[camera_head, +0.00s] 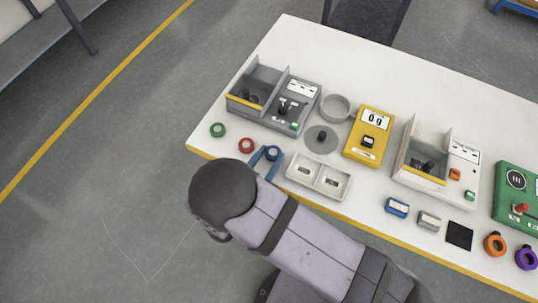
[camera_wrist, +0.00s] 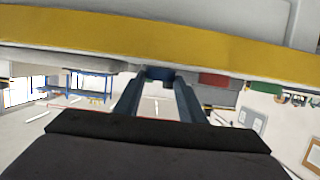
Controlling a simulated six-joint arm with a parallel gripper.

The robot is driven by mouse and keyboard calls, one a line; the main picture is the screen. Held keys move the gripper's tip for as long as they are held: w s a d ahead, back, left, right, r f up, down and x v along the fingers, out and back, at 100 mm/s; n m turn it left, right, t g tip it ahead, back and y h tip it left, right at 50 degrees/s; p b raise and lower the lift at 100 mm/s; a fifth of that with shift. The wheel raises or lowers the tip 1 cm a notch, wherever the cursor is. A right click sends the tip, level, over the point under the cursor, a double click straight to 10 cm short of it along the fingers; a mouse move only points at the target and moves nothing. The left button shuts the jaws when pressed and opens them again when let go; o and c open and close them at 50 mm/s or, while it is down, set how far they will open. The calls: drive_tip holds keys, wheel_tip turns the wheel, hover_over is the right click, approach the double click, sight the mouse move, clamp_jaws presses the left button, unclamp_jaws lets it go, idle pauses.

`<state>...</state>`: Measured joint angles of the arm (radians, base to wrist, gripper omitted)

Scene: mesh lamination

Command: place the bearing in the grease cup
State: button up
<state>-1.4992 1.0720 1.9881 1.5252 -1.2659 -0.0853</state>
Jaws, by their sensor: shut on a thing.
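My gripper (camera_head: 265,155) has blue fingers and is at the table's front left edge. It is shut on a blue ring-shaped bearing (camera_head: 273,153). In the wrist view the fingers of my gripper (camera_wrist: 158,76) close on a small dark blue piece, seen only edge-on. A round grey open cup (camera_head: 335,108), which looks like the grease cup, stands farther back and to the right. A grey disc with a dark knob (camera_head: 321,139), like a lid, lies in front of the cup. The inside of the cup looks empty, but it is small in view.
Green (camera_head: 218,130) and red (camera_head: 246,145) rings lie left of my gripper. A white two-well tray (camera_head: 318,177) is to its right. A grey machine (camera_head: 273,98) and a yellow scale (camera_head: 370,136) flank the cup.

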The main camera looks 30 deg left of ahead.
drive_tip(key=shift+f, duration=0.25)
drive_tip(key=o, duration=1.1)
drive_tip(key=shift+c, duration=0.2)
drive_tip(key=shift+b, duration=0.3)
drive_tip(key=b+v, duration=0.2)
drive_tip(key=v, duration=0.4)
drive_tip(key=shift+o, duration=0.6)
drive_tip(key=shift+s+r, duration=0.25)
drive_tip(key=shift+s, duration=0.4)
